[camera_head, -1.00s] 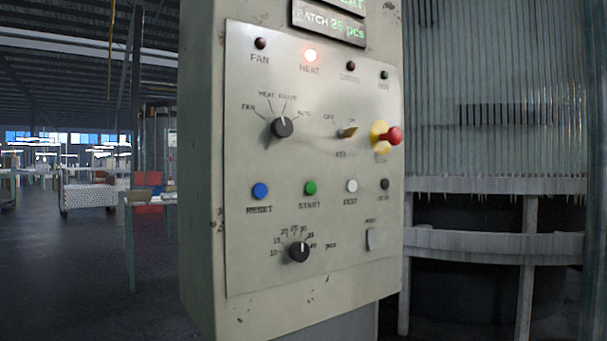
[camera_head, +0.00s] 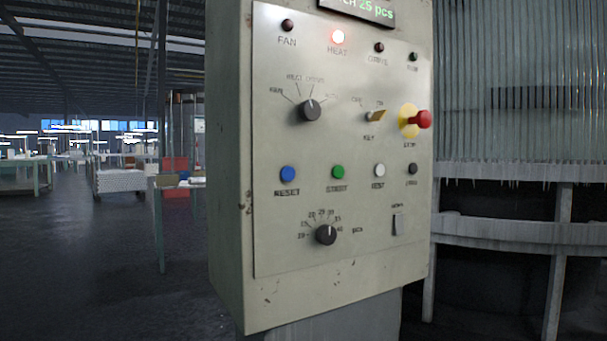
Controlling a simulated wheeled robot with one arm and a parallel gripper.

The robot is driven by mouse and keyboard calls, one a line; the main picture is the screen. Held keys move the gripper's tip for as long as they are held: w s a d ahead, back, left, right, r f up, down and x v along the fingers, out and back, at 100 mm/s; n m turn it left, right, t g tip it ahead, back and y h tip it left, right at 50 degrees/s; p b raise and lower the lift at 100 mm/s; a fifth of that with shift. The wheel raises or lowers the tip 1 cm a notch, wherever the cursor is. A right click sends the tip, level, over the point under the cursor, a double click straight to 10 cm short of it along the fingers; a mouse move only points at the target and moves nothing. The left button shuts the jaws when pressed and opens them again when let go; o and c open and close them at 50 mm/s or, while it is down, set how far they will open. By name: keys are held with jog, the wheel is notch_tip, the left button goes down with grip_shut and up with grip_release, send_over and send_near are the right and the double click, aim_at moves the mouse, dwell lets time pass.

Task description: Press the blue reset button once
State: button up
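The blue reset button (camera_head: 288,173) is a small round button on the left of the button row on the grey control panel (camera_head: 280,230), above a label reading RESET. To its right in the row are a green button (camera_head: 338,172), a white button (camera_head: 379,170) and a dark button (camera_head: 412,169). My gripper is not in view.
A mode knob (camera_head: 310,110), a yellow key switch (camera_head: 375,116) and a red stop button (camera_head: 422,119) sit above the row. A batch knob (camera_head: 326,235) is below it. Ribbed machinery (camera_head: 510,90) stands at the right. Open floor (camera_head: 110,270) lies at the left.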

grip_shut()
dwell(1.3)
